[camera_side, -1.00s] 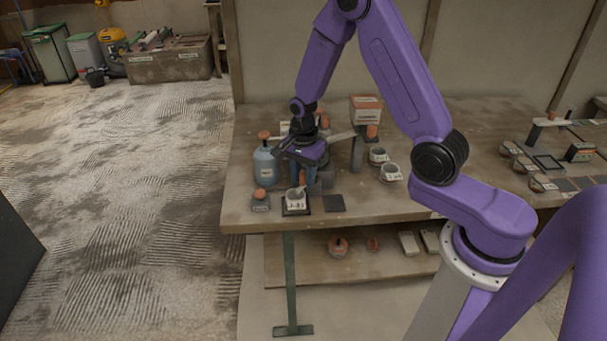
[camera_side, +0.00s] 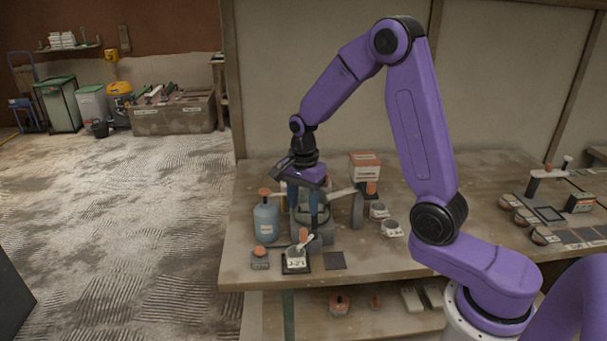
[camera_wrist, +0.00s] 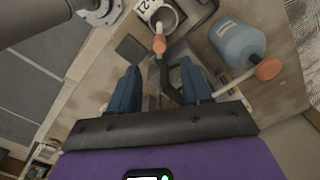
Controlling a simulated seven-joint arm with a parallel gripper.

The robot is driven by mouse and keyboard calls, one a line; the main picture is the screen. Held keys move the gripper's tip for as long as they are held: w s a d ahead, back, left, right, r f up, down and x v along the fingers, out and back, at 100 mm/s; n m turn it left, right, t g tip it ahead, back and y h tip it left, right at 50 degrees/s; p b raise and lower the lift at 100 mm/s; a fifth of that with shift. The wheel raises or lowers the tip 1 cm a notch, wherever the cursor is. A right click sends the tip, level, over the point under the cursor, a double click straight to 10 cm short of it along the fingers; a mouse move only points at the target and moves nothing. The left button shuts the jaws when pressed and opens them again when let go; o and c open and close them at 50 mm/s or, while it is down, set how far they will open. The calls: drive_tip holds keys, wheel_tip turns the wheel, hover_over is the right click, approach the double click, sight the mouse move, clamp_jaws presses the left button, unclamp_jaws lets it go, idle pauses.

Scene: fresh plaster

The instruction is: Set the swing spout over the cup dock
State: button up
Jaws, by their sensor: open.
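A pale cup marked J-21 (camera_side: 296,256) stands upright on a dark framed square (camera_side: 283,269), which looks like the cup dock. It also shows in the wrist view (camera_wrist: 168,17). An orange-knobbed part (camera_side: 303,234), apparently the swing spout, reaches from the grey machine towards the cup. In the wrist view its orange knob (camera_wrist: 159,44) appears at the cup's rim, with a dark arm behind it. I cannot tell whether they touch. My gripper (camera_side: 309,222) is open above the machine. In the wrist view its blue fingers (camera_wrist: 160,88) are apart with the dark arm visible between them, not gripped.
A blue bottle (camera_side: 266,222) with an orange top stands left of the machine. A pale bar (camera_side: 341,193) and grey post (camera_side: 357,209) stand right of it. Two pale cups (camera_side: 379,211) (camera_side: 391,228) are further right. A dark flat square (camera_side: 334,260) beside the dock is bare.

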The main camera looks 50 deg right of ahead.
wheel_tip(320, 180, up, 8)
drive_tip(key=shift+f, duration=0.1)
idle(0.4)
drive_tip(key=s+a+n, duration=0.8)
drive_tip(key=s+n, duration=0.3)
drive_tip(key=n, duration=0.2)
drive_tip(key=s+n, duration=1.5)
drive_tip(key=s, duration=0.2)
drive_tip(key=shift+s+d+f+n, duration=0.2)
drive_tip(key=shift+d+f+n, duration=0.1)
drive_tip(key=shift+d, duration=0.1)
idle(0.9)
